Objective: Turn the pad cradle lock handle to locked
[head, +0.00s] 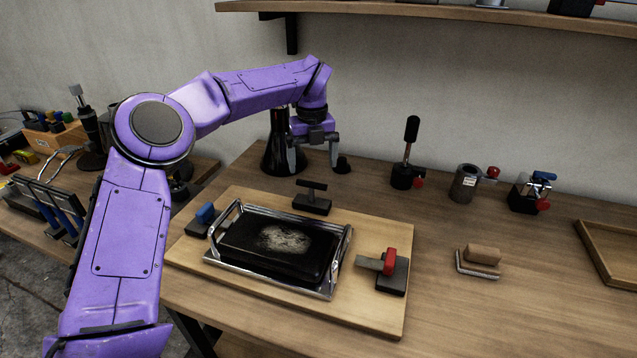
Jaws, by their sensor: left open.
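The pad cradle (338,266) is a shiny metal frame around a black pad (262,262) with a worn pale patch, on a light wooden board (230,200). Three fittings surround it: a dark T-shaped handle (313,188) upright on a block behind it, a red-handled clamp (390,262) to its right and a blue-handled one (205,212) to its left. I cannot tell for certain which is the lock handle. My left gripper (316,160) is open and empty, pointing down above and behind the T-shaped handle, apart from it. My right gripper is out of view.
A black conical stand (282,150) is close behind my left gripper, and a small black knob (342,165) is beside it. A black-handled lever (410,145), a grey cylinder (464,184), a wooden-handled tool (482,256) and a tray (600,235) stand to the right. A shelf (450,14) hangs above.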

